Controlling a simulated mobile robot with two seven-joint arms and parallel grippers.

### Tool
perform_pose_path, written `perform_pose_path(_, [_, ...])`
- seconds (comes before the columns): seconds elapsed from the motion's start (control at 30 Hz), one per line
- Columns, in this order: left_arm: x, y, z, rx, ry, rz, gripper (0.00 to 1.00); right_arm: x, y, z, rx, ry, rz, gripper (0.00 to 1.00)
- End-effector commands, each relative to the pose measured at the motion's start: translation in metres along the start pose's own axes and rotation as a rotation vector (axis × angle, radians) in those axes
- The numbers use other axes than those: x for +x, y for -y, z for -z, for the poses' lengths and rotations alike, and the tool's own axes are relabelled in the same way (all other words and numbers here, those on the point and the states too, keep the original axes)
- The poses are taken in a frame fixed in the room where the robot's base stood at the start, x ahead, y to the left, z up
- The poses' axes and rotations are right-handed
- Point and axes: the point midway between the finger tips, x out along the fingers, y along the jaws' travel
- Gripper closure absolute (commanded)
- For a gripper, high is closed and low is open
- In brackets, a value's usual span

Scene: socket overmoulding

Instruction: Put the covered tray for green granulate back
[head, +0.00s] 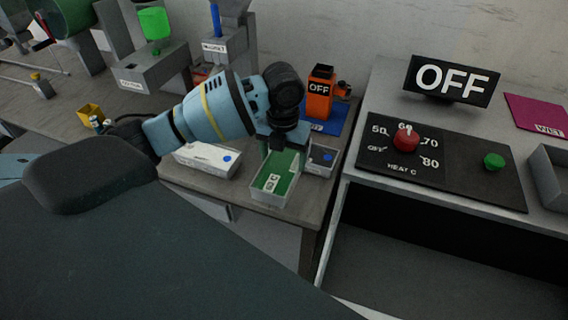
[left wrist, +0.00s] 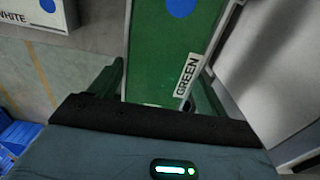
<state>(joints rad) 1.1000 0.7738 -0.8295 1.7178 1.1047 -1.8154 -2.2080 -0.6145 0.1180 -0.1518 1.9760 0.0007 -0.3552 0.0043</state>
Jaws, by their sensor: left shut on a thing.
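The green granulate tray (head: 262,196) is a light box with a flat green top, at the front right part of the workbench in the head view. In the left wrist view its green top (left wrist: 165,55) bears a blue dot and a GREEN label. My left gripper (head: 284,146) is shut on the tray's far end, coming from above; its fingers also show in the left wrist view (left wrist: 160,92), one on each side of the tray. I cannot tell whether the tray touches the bench. My right gripper is not in view.
A white tray (head: 196,153) with a blue dot lies left of the green tray, and a dark-topped tray (head: 322,157) lies close on its right. A heater panel (head: 440,160) is on the separate table at right.

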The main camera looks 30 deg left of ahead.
Motion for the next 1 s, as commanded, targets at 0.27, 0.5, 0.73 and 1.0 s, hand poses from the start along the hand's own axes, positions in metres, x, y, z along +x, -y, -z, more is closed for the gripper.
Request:
perform_pose_path(0.27, [0.025, -0.001, -0.007, -0.002, 0.001, 0.0, 0.68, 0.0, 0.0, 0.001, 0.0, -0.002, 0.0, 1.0])
perform_pose_path(0.5, [0.034, -0.001, -0.007, -0.001, 0.004, 0.001, 0.68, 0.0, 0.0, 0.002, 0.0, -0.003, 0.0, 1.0])
perform_pose_path(0.73, [0.037, -0.001, -0.007, -0.001, 0.003, 0.001, 0.68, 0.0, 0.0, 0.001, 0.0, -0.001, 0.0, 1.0])
perform_pose_path(1.0, [0.044, -0.001, -0.007, -0.001, 0.003, 0.0, 0.68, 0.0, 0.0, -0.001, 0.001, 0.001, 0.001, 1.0])
